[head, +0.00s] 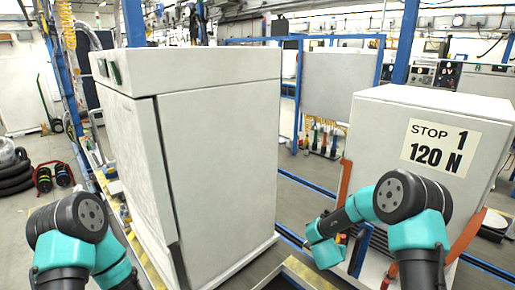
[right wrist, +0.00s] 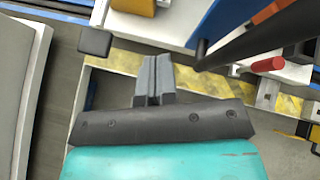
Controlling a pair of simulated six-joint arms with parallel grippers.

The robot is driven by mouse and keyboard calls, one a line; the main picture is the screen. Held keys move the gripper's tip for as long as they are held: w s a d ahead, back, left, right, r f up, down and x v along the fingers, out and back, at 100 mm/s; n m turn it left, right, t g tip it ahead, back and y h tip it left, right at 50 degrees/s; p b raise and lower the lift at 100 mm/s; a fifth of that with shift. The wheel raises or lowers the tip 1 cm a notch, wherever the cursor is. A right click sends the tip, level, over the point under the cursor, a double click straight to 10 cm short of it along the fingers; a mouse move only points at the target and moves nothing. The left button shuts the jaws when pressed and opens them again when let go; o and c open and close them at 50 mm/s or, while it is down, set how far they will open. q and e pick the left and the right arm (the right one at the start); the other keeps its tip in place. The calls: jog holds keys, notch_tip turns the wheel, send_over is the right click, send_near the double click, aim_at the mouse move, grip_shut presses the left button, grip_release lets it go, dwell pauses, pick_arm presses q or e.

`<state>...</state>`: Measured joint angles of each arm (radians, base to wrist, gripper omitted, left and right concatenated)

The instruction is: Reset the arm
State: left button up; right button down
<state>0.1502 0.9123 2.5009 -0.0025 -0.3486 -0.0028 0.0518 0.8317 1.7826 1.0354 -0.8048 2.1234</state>
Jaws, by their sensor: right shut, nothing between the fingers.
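My right arm (head: 405,205) is teal and black and bends in front of the white cabinet marked "STOP 1 120 N" (head: 435,140). Its wrist end hangs low between the two cabinets. In the right wrist view my right gripper (right wrist: 158,68) has its grey fingers together, with nothing between them. The fingers are over a yellow-edged strip of floor. My left arm (head: 85,230) shows at the lower left, folded, beside the large white cabinet (head: 215,160). My left gripper is out of the picture.
A dark post and a red-ended handle (right wrist: 265,64) lie to the right of the right gripper in the wrist view. A dark block (right wrist: 95,41) is at its left. The cabinets stand close on both sides. Black tires (head: 14,172) lie at the far left.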

jog(key=s+a+f+n+g+y, duration=0.1)
jog(key=s+a+f+n+y, duration=0.2)
jog(key=s+f+n, duration=0.6)
jog(key=s+a+f+n+g+y, duration=0.1)
jog(key=s+a+f+n+y, duration=0.3)
jog(key=n, duration=0.9)
jog(key=s+a+n+g+y, duration=0.1)
jog(key=s+a+n+g, duration=0.1)
jog(key=s+n, duration=0.6)
jog(key=s+a+f+n+g+y, duration=0.1)
jog(key=s+a+n+g+y, duration=0.1)
jog(key=s+n, duration=0.7)
jog(key=shift+s+a+g, duration=0.2)
jog(key=shift+s+g, duration=0.6)
jog(key=shift+s, duration=0.1)
jog(key=shift+f, duration=0.1)
